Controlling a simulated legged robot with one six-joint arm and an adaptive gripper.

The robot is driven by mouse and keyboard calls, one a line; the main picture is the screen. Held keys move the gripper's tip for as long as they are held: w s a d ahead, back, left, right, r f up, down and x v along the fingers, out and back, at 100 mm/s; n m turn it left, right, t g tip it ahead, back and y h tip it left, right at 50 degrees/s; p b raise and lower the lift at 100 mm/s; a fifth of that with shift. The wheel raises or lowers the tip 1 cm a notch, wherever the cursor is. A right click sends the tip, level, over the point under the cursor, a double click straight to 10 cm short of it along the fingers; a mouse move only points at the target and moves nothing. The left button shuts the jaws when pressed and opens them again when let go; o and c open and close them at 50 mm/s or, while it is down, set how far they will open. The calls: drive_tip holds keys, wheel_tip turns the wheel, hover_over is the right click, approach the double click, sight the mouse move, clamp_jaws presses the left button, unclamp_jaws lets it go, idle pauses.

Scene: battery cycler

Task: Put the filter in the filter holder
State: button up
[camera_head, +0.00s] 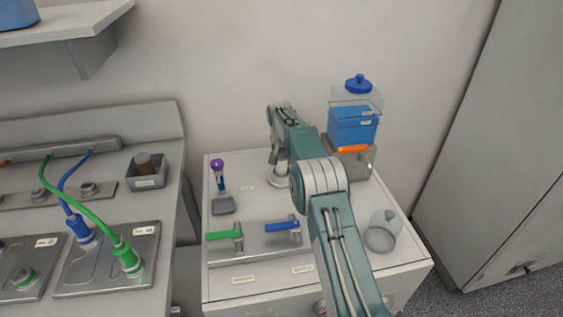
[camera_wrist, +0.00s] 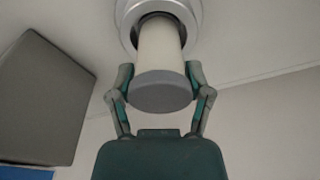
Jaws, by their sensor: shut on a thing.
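The filter (camera_wrist: 160,52) is a white cylinder with a grey end cap. My gripper (camera_wrist: 160,88) is shut on it near the cap, one finger on each side. The filter's far end lies within the outline of a round, light grey ring that looks like the filter holder (camera_wrist: 126,18) in the wrist view. I cannot tell how deep it sits or whether it touches the ring. In the head view, the holder (camera_head: 279,182) is a pale round base on the white cabinet top, with my gripper above it. My arm partly hides this spot.
A purple-capped tool stands in a grey stand (camera_head: 223,205) to the left. Green (camera_head: 222,236) and blue (camera_head: 282,227) valve handles are in front. The cabinet top (camera_head: 250,170) is bare around the holder's left.

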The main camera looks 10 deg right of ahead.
drive_tip(key=shift+f, duration=0.5)
drive_tip(key=o, duration=1.1)
drive_tip(key=shift+f, duration=0.1)
drive_tip(key=shift+o, duration=0.2)
